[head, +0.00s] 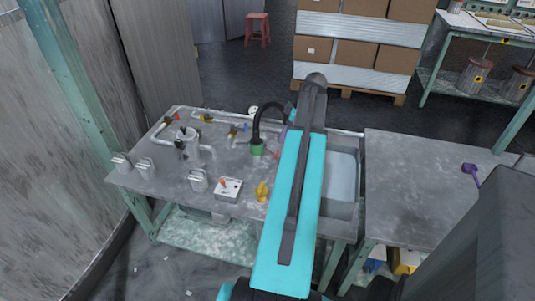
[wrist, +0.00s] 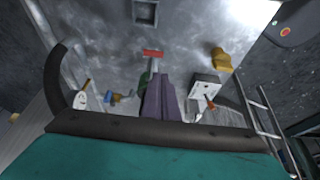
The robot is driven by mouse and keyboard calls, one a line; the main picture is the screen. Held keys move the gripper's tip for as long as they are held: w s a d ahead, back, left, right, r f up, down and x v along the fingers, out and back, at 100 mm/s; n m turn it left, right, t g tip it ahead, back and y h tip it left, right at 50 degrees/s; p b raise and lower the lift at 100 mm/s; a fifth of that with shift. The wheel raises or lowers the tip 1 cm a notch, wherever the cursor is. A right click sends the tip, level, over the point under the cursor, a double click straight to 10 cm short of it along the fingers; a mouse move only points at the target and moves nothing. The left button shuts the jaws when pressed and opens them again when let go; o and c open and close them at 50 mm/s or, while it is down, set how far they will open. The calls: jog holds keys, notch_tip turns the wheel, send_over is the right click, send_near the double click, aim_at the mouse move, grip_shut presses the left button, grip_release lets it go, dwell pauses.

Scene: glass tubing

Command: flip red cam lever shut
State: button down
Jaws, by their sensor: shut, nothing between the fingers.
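A small red bar (wrist: 152,53), which looks like the cam lever, shows in the wrist view just beyond my fingertips, with a green part below it. My gripper (wrist: 163,82) has its purple-grey fingers together, with nothing between them. The red bar appears close to the fingertips, but I cannot tell whether they touch. In the head view my arm covers much of the bench's right part, and I cannot make out the gripper or red bar clearly. A green fitting (head: 257,149) stands on the bench left of my arm.
A white box with an orange toggle (head: 229,188) and a yellow fitting (head: 262,192) stand near the bench's front. They also show right of my fingers in the wrist view. Glass tubing and clamps (head: 189,141) occupy the left. A sink (head: 342,210) lies right of my arm.

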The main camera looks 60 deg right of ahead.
aim_at(271, 150)
jog(key=shift+w, duration=0.1)
jog(key=shift+f, duration=0.1)
jog(key=p+x, duration=0.1)
jog(key=x, duration=0.9)
dwell(0.5)
jog(key=shift+r+g+h+p, duration=0.3)
jog(key=shift+r+g+p, duration=0.3)
jog(key=shift+g, duration=0.4)
dwell(0.6)
jog(key=g+p, duration=0.1)
jog(key=r+g+p, duration=0.1)
jog(key=g, duration=0.1)
jog(key=shift+w+a+r+h+p, duration=0.1)
jog(key=shift+h+p, duration=0.25)
jog(key=shift+h, duration=0.05)
jog(key=shift+w, duration=0.1)
dwell(0.7)
jog(key=shift+r, duration=0.25)
jog(key=shift+r+p, duration=0.6)
jog(key=shift+p, duration=0.15)
